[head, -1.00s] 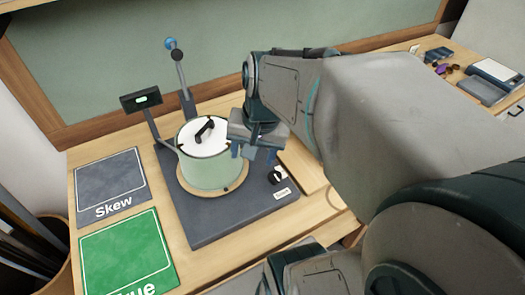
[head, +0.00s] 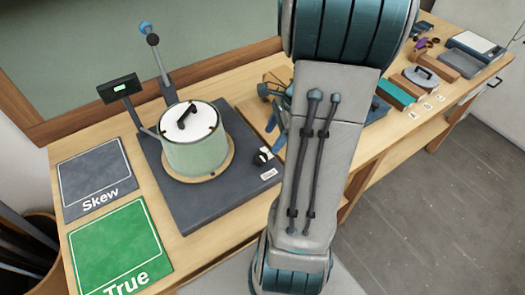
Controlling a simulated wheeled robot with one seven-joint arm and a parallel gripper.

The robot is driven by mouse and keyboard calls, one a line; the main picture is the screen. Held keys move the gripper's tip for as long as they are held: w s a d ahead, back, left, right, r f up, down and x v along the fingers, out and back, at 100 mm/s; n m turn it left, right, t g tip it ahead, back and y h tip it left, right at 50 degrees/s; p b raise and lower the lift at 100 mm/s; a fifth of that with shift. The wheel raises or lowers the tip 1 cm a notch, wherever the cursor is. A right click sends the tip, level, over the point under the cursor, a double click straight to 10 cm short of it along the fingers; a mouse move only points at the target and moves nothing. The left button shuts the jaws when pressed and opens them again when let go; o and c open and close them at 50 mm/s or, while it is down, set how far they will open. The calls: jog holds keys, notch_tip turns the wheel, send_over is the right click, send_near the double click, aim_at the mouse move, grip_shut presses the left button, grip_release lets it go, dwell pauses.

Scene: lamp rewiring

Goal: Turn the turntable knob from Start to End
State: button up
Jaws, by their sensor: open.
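The turntable knob (head: 263,155), small, black and white, sits near the right edge of the dark base plate (head: 205,215), above a small white label (head: 268,174). Its pointer setting is too small to read. The round wooden turntable (head: 213,178) carries a pale green drum (head: 195,150) with a white top and a black handle. My gripper (head: 277,125) is mostly hidden behind my arm. Its blue fingers show just above and right of the knob, apart and seemingly empty. I see no contact with the knob.
A small display (head: 118,88) on a post and a blue-tipped lever (head: 150,40) stand behind the drum. Grey Skew (head: 95,180) and green True (head: 118,245) mats lie left. Labelled blocks and boxes (head: 430,85) stand right. My arm covers the bench's middle.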

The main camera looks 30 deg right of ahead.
aim_at(261, 157)
jog(key=x, duration=0.8)
jog(key=c, duration=1)
